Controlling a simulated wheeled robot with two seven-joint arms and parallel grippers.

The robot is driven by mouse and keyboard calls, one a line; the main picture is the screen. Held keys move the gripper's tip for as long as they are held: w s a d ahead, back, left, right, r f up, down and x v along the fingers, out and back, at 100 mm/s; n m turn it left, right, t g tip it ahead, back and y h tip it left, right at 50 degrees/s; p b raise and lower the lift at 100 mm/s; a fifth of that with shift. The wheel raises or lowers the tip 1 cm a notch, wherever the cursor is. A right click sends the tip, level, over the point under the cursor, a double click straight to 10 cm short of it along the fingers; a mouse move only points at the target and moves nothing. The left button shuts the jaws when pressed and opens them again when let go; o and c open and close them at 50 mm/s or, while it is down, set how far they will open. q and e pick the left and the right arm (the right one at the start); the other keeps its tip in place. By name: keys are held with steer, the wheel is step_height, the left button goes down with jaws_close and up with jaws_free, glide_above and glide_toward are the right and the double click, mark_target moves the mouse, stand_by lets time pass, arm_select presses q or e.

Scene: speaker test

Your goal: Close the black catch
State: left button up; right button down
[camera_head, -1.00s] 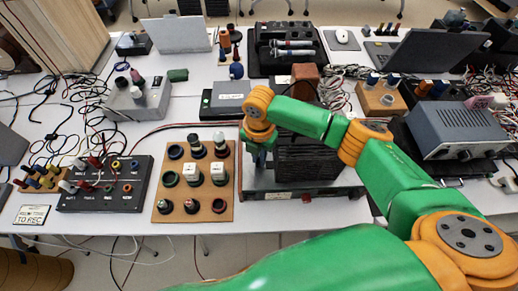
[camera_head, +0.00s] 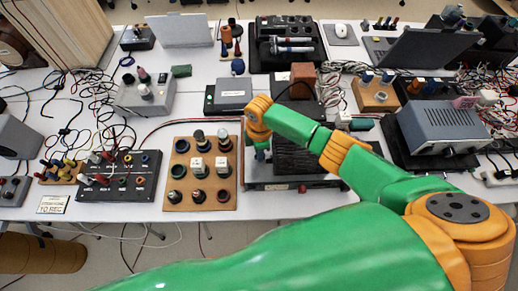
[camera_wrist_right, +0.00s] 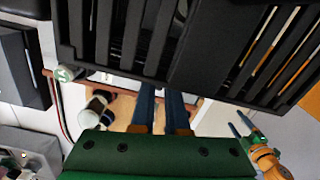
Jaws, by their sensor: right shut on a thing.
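A black slatted case (camera_head: 300,152) stands on a flat grey device (camera_head: 310,184) at the table's front middle. It fills the top of the right wrist view (camera_wrist_right: 160,35). I cannot make out the black catch as a separate part. My right gripper (camera_head: 261,153) points down at the case's left side. In the right wrist view its two blue fingers (camera_wrist_right: 160,100) reach up to the case's lower edge, where their tips are hidden. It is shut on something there. My left gripper (camera_wrist_right: 240,125) shows at the right of that view, fingers apart and empty.
A wooden board (camera_head: 202,202) with several round terminals lies left of the right gripper. Further left is a black panel (camera_head: 120,192) with coloured knobs. A grey power unit (camera_head: 443,128) stands right of my right arm. Cables lie over the table's left and back right.

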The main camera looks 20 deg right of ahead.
steer(key=shift+m+p, duration=0.4)
steer(key=shift+m, duration=0.7)
steer(key=c, duration=0.9)
jaws_free()
steer(key=shift+d, duration=0.1)
step_height(320, 180, up, 7)
steer(key=shift+r+p, duration=0.1)
steer(key=shift+p, duration=0.2)
